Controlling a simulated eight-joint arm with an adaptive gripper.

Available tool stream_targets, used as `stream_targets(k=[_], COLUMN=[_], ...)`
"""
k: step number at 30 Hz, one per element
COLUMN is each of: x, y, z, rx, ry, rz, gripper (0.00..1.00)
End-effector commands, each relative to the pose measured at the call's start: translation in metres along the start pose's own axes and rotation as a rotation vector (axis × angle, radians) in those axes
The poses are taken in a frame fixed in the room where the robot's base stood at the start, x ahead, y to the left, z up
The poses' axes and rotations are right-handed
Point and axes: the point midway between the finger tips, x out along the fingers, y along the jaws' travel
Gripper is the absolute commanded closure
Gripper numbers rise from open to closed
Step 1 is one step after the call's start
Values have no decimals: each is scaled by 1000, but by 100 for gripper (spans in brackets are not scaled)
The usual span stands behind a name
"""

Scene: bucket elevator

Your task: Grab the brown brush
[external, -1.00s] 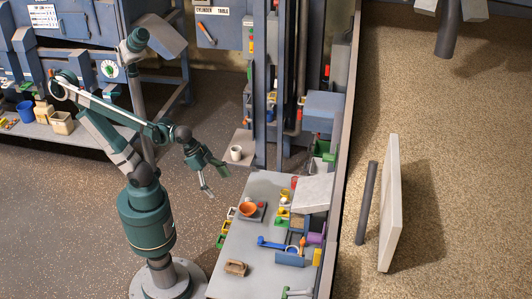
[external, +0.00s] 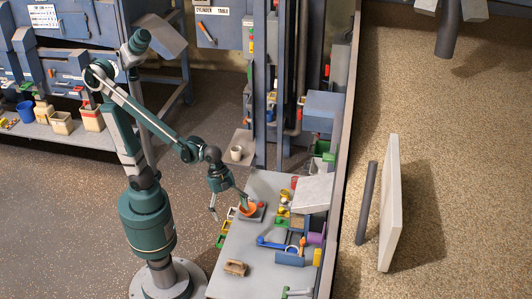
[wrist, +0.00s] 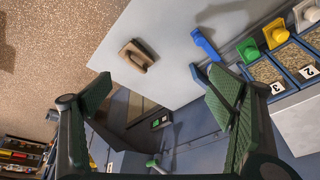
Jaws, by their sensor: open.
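The brown brush (external: 235,268) lies on the grey table near its front left edge in the external view. In the wrist view the brush (wrist: 132,53) lies on the pale tabletop, above and between my fingers, with its handle on top. My gripper (external: 229,206) is open and empty, pointing down above the table's left edge near the orange bowl. It is apart from the brush, which lies nearer the camera. In the wrist view both green fingers of my gripper (wrist: 158,84) are spread wide with nothing between them.
The grey table (external: 228,287) is bare around the brush. An orange bowl (external: 247,209) stands close to my gripper. A blue object (external: 270,242) and a blue tray (external: 290,259) lie to the brush's right. A white cup (external: 236,153) stands behind.

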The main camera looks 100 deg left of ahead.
Motion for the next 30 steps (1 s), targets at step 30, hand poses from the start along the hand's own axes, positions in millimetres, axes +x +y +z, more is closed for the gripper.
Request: stream_targets(k=[30], x=[160], y=[35], z=[-45], rx=[622], ry=[24], rz=[307], gripper=[17])
